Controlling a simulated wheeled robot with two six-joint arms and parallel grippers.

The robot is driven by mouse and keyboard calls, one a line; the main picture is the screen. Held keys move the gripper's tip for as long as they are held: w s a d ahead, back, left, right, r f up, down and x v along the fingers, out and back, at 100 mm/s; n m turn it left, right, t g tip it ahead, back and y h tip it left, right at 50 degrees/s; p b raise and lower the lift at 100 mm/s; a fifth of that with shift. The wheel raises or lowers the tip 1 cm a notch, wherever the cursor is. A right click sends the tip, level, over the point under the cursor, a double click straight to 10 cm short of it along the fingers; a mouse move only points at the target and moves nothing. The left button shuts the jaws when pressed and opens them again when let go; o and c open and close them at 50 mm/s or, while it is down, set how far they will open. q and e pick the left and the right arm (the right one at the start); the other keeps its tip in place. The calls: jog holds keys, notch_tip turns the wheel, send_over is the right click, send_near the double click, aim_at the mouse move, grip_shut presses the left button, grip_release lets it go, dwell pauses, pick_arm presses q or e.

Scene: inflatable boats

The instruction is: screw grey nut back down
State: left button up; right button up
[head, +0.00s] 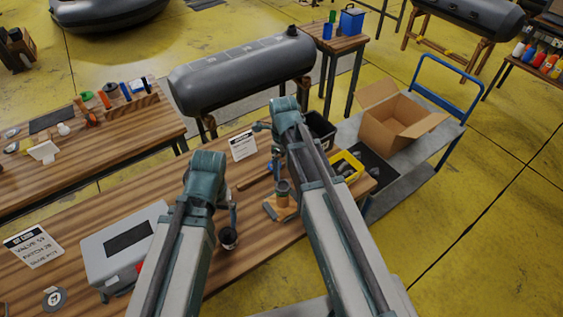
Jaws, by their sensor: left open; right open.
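A small upright brownish-grey cylinder (283,188) stands on a wooden block (279,208) on the near workbench, beside my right forearm. I cannot make out a separate grey nut on it; the part is small and partly crowded by my arm. My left gripper (233,218) points down, open, just above a dark round cup-like part (228,238) on the bench, left of the block. I cannot tell whether it touches that part. My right gripper (277,168) is open, behind and above the block, and partly hidden by my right arm.
A grey case (122,248), a label sheet (33,246) and a round disc (54,299) lie on the bench's left. A yellow bin (347,167) and black bin (320,129) stand right. A grey inflatable tube (240,75) lies behind. A cart holds a cardboard box (400,118).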

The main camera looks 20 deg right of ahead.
aim_at(283, 186)
notch_tip(283, 186, down, 10)
jog(key=b, duration=1)
jog(key=c, duration=1.4)
jog(key=m, duration=0.5)
jog(key=shift+m, duration=0.4)
